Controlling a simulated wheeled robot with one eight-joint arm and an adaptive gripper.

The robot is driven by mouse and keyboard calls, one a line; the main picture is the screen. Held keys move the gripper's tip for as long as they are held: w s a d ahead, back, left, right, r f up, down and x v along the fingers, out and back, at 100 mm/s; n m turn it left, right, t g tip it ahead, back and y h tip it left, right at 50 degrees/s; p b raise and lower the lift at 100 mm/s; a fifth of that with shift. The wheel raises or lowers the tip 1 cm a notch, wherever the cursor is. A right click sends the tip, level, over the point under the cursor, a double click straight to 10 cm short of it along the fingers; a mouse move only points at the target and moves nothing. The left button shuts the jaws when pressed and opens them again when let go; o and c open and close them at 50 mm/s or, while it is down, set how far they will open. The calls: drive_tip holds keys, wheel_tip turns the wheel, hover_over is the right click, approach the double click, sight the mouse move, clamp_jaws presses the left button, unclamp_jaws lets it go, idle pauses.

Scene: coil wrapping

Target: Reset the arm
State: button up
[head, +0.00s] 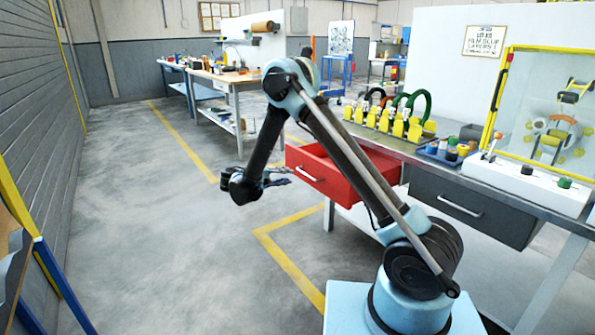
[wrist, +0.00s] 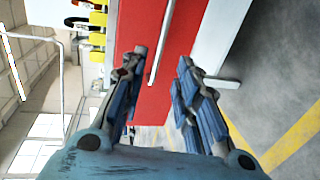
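My arm rises from its light blue base and bends down to the left in the head view. My gripper (head: 275,177) is in the air over the floor, left of the red drawer (head: 325,175). In the wrist view my gripper (wrist: 160,85) shows two blue and grey fingers set apart, with nothing between them. The red drawer front (wrist: 165,45) with its pale handle lies beyond the fingers. The drawer is pulled out from under the workbench in the head view.
The workbench (head: 390,145) carries yellow holders (head: 397,125) with green, black and orange coils, a tray of spools (head: 445,152) and a clear-fronted machine (head: 550,110). A grey drawer (head: 465,208) is beneath. The floor (head: 170,240) at left is clear. A blue-legged stand (head: 45,275) is at lower left.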

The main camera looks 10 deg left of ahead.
drive_tip(key=d+r+g+y, duration=0.1)
drive_tip(key=d+r, duration=0.3)
drive_tip(key=d, duration=0.4)
drive_tip(key=s+d+r+m+g, duration=0.1)
drive_tip(key=d+r+g, duration=0.1)
drive_tip(key=d+r, duration=0.3)
drive_tip(key=s+d+r+m+g+y, duration=0.1)
drive_tip(key=d+r, duration=0.3)
drive_tip(key=d, duration=0.7)
drive_tip(key=shift+s+d+r+g+y, duration=0.2)
drive_tip(key=shift+s+d+g+y, duration=0.1)
drive_tip(key=shift+g, duration=0.4)
drive_tip(key=s+d+r+m+g+y, duration=0.1)
drive_tip(key=s+d+m+g+y, duration=0.3)
drive_tip(key=s+d, duration=1.4)
drive_tip(key=s+a+f+m+y, duration=0.1)
drive_tip(key=s+f+y, duration=0.1)
drive_tip(key=s, duration=0.6)
drive_tip(key=s+f+m+t+y, duration=0.1)
drive_tip(key=s+f+y, duration=0.1)
drive_tip(key=s+f, duration=0.3)
drive_tip(key=shift+s+a+f+y, duration=0.25)
drive_tip(key=shift+s+a+y, duration=0.15)
drive_tip(key=shift+s, duration=1.9)
